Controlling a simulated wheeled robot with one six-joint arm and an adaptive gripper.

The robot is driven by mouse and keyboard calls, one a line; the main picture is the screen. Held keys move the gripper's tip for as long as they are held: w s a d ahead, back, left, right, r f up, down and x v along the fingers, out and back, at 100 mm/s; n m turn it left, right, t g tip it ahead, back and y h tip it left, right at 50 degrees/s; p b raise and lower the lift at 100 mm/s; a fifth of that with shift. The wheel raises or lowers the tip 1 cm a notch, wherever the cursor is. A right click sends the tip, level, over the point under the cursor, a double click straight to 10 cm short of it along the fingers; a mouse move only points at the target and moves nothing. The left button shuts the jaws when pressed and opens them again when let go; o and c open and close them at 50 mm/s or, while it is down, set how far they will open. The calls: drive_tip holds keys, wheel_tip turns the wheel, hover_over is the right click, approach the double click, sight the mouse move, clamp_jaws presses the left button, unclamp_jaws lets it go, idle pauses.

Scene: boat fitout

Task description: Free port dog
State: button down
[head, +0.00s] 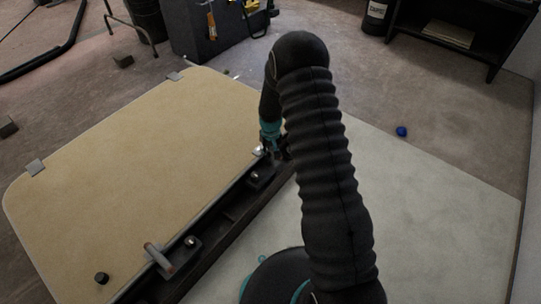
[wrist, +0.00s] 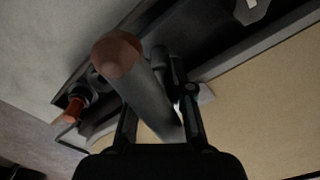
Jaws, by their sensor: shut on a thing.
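A tan hatch panel (head: 150,140) lies on the floor, with a dark rail (head: 225,205) along its right edge. A dog handle, a grey cylinder with a copper-brown end (head: 158,257), stands at the near end of the rail. My gripper (head: 274,148) is at the far end of the rail, partly hidden by my arm. In the wrist view my gripper (wrist: 160,98) is shut on a grey dog handle (wrist: 148,92) with a copper-brown end. The handle slants between the fingers. How its base sits is hidden.
A dark bracket with a bright bolt (head: 258,177) sits midway on the rail. A black knob (head: 102,278) is on the panel's near part. A blue ball (head: 401,131) lies on the floor at right. A dark box (head: 205,30) and a shelf (head: 465,30) stand behind.

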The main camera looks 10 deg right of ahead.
drive_tip(key=m+b, duration=0.1)
drive_tip(key=m, duration=0.2)
drive_tip(key=shift+m, duration=0.4)
drive_tip(key=m, duration=0.3)
drive_tip(key=shift+m+b, duration=0.3)
drive_tip(key=shift+b, duration=0.1)
drive_tip(key=m, duration=0.4)
drive_tip(key=shift+b, duration=0.4)
drive_tip(key=shift+m, duration=1.9)
drive_tip(key=shift+d, duration=0.1)
drive_tip(key=c, duration=1)
unclamp_jaws()
drive_tip(key=shift+c, duration=0.2)
